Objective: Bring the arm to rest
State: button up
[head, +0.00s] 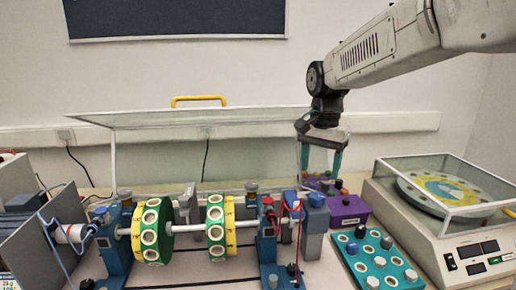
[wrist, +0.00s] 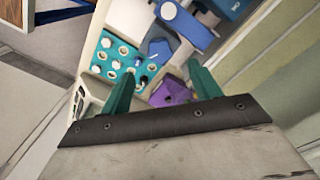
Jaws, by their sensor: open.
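My gripper (head: 322,158) hangs from my arm at the right of the head view, above the back of the bench. Its two teal fingers point down and stand apart with nothing between them. The fingers of my gripper (wrist: 160,88) also show open and empty in the wrist view. Below and in front of it is a purple box (head: 346,209) with coloured knobs behind it; the purple box (wrist: 170,90) shows just past the fingers in the wrist view. I cannot tell the exact gap between the fingertips and the things below.
A rotor rig with green-yellow discs (head: 157,231) on a shaft fills the left and middle, under a raised clear cover (head: 200,118) with a yellow handle. A teal tray (head: 350,262) of round pieces lies right of it. A glass-lidded turntable machine (head: 443,238) stands far right.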

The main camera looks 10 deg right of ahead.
jog(key=s+d+f+n, duration=0.1)
jog(key=s+n, duration=0.2)
jog(key=s, duration=0.7)
jog(key=s+d+f+n+t, duration=0.1)
jog(key=s+n, duration=0.1)
jog(key=s, duration=0.8)
jog(key=s+d+f+n, duration=0.1)
jog(key=s+n, duration=0.2)
jog(key=s, duration=0.7)
jog(key=shift+d+f+n, duration=0.2)
jog(key=shift+d+n, duration=0.05)
jog(key=shift+n, duration=0.05)
